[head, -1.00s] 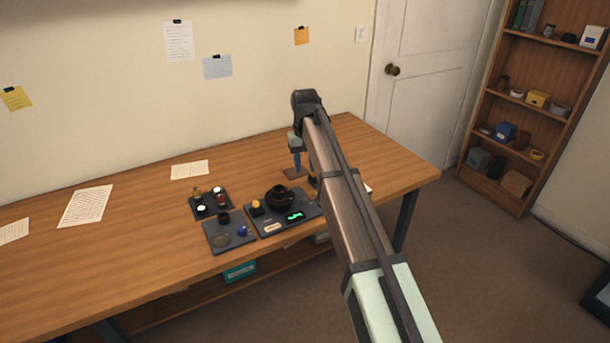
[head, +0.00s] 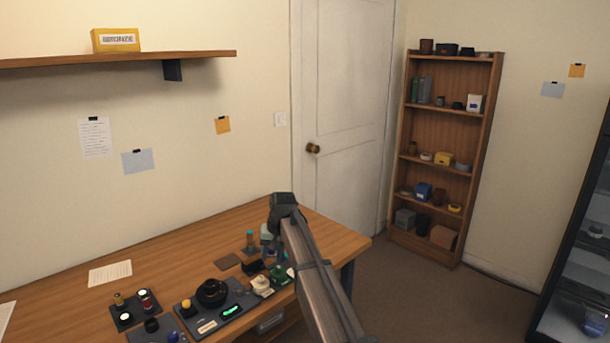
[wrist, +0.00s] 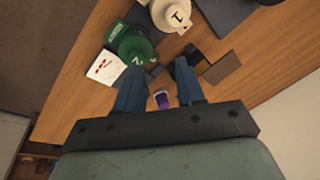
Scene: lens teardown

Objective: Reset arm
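My gripper (head: 268,252) hangs above the right part of the wooden table, seen in the head view at the end of my arm. In the wrist view its two blue fingers (wrist: 161,76) are spread apart with nothing held between them. A small purple-and-white thing (wrist: 161,99) shows in the gap, lower down and apart from the fingers. A green round piece (wrist: 132,48) and a cream round piece (wrist: 172,14) lie beyond the fingertips. The green piece (head: 280,273) and cream piece (head: 262,285) also show in the head view, just in front of my gripper.
A dark scale-like tray (head: 215,312) with a black ring part (head: 211,292) lies left of the gripper. The table's right end is clear; a bookshelf (head: 447,160) stands beyond.

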